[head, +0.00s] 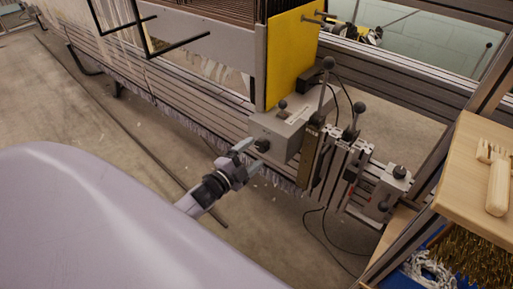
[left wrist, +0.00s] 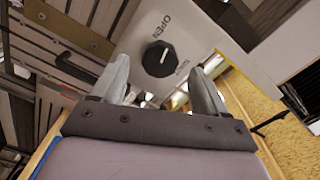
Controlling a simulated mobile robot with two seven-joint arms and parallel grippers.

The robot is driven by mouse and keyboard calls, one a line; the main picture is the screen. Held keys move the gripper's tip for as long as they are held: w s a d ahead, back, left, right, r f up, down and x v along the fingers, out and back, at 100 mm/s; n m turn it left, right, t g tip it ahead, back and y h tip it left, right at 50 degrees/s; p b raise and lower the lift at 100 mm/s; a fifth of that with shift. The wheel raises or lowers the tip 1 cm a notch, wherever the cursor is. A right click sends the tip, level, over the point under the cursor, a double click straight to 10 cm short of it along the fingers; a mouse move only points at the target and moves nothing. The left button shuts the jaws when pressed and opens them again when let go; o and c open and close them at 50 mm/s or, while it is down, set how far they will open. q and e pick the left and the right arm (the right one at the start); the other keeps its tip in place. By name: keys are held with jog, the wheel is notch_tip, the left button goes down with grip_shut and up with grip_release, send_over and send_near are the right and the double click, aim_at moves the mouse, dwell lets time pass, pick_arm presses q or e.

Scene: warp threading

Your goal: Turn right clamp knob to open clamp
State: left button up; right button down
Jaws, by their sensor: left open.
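The clamp knob (left wrist: 159,59) is a round black knob with a white mark, on a pale plate lettered "OPEN" above it and with smaller lettering below right. In the head view the same dark knob (head: 262,146) shows on the front of a grey box (head: 277,131). My left gripper (head: 250,156) is in front of this box with its fingers pointing at the knob. In the left wrist view the open fingers of my left gripper (left wrist: 160,66) are on either side of the knob, with gaps visible. Whether they reach its depth is unclear. My right gripper is not in view.
Upright levers with black ball tops (head: 356,107) stand right of the box. A second grey box (head: 382,194) with a black knob is farther right. A yellow panel (head: 293,58) rises behind. A wooden shelf (head: 470,190) holds a comb. Floor is clear below the gripper.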

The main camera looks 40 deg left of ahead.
pick_arm(q)
jog(key=shift+s+a+p, duration=0.1)
jog(key=shift+s+p, duration=0.3)
jog(key=shift+s, duration=1.5)
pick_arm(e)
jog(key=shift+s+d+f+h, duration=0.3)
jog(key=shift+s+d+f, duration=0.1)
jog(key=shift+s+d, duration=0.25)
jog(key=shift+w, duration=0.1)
